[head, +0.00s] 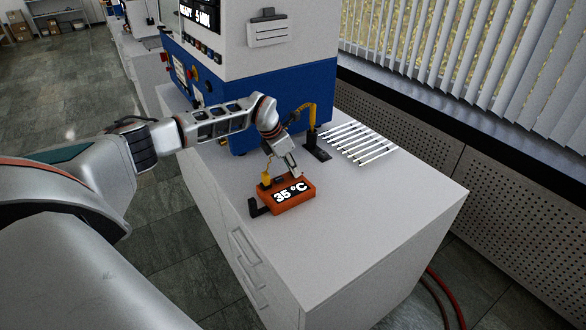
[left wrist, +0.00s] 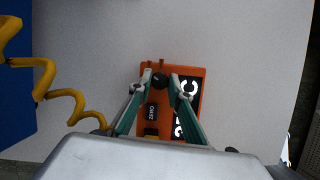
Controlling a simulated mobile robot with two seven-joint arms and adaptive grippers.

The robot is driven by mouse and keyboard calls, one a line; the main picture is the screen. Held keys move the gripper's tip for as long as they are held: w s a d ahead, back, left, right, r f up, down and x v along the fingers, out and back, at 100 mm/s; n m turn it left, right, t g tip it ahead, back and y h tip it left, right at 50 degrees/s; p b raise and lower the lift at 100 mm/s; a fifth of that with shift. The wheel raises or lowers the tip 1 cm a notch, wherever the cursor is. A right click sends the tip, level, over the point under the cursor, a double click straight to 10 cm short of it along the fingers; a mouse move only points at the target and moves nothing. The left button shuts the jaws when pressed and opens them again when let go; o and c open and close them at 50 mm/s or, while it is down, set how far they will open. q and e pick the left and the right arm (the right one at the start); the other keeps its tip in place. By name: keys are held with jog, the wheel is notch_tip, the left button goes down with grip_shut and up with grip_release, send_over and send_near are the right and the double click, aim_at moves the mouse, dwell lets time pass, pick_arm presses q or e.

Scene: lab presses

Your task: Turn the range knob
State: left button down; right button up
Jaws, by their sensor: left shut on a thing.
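The range knob (left wrist: 159,79) is a small dark round knob on the upper part of an orange meter (left wrist: 188,80). In the head view the orange meter (head: 302,204) lies on the white cabinet top, and its display reads 35 °C. My left gripper (left wrist: 160,74) comes down over the meter with its two fingertips on either side of the knob, shut on it. In the head view my left gripper (head: 296,174) hides the knob. A dark ZERO button (left wrist: 152,111) sits between the fingers, below the knob. My right gripper does not show.
A blue and white press (head: 285,90) stands behind the meter. Several pale strips (head: 360,143) lie to the right. The cabinet top (head: 390,205) is clear at the right and front.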

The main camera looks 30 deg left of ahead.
pick_arm(q)
jog(key=m+h+b, duration=0.1)
jog(key=m, duration=0.1)
jog(key=shift+w+a+m+g, duration=0.1)
jog(key=shift+w+m+g, duration=0.05)
jog(key=shift+m+g, duration=0.2)
jog(key=shift+f+m+g+b, duration=0.1)
jog(key=shift+m+g+b, duration=0.15)
jog(key=shift+m+b, duration=0.6)
jog(key=m+b, duration=0.1)
jog(key=b, duration=0.1)
jog(key=m+g+b, duration=0.1)
jog(key=m, duration=0.1)
jog(key=m+h+b, duration=0.1)
jog(key=m+b, duration=0.1)
jog(key=shift+w+f+g+b, duration=0.1)
jog(key=shift+f+g+b, duration=0.2)
jog(key=shift+g, duration=0.1)
jog(key=shift+m+b, duration=0.3)
jog(key=shift+b, duration=0.1)
jog(key=shift+r+m+g+b, duration=0.2)
jog(key=shift+m+g+b, duration=0.1)
jog(key=shift+m+b, duration=0.5)
jog(key=shift+r, duration=0.15)
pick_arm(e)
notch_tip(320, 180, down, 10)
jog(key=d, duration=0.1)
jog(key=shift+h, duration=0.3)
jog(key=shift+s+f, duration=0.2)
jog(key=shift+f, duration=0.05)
